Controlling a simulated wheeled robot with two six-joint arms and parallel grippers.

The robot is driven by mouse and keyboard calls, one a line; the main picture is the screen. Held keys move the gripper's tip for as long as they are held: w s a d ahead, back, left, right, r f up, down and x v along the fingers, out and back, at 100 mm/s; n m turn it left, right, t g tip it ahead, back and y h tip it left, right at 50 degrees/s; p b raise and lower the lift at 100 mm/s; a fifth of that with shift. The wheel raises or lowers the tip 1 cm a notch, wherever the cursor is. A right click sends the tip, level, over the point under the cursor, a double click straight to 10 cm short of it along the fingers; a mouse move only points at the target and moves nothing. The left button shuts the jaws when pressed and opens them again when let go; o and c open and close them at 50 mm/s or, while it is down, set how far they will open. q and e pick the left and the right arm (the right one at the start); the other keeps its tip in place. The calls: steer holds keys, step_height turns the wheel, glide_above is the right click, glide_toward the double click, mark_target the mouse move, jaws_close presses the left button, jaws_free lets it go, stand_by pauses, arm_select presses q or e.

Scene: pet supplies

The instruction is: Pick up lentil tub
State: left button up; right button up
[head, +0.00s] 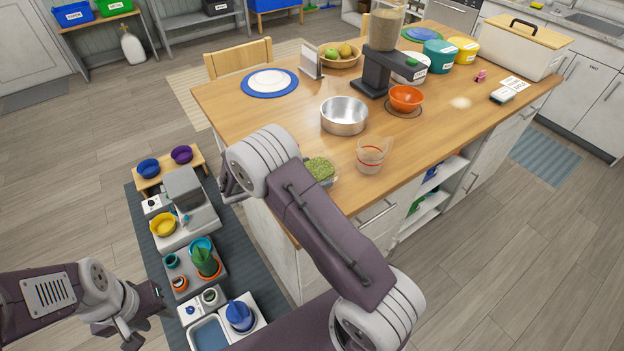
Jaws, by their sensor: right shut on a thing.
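A small clear tub of green lentils (321,169) shows at the near left edge of the wooden table top. My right arm covers its left and lower parts. My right gripper (229,183) is mostly hidden behind its own wrist, with only a dark part showing to the left. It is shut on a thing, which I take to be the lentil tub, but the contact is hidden. I cannot tell whether the tub touches the table. My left gripper (134,328) is low at the left, away from the table, and no object shows in it.
The table (270,118) holds a steel bowl (344,116), a measuring cup (371,155), an orange bowl (405,99), a dispenser (378,70) and labelled tubs. A floor mat (136,212) at the left bears pet bowls and plant pots.

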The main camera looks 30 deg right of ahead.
steer(key=w+d+r, duration=0.4)
steer(key=w+r, duration=0.4)
steer(key=w, duration=0.3)
steer(key=shift+b, duration=0.35)
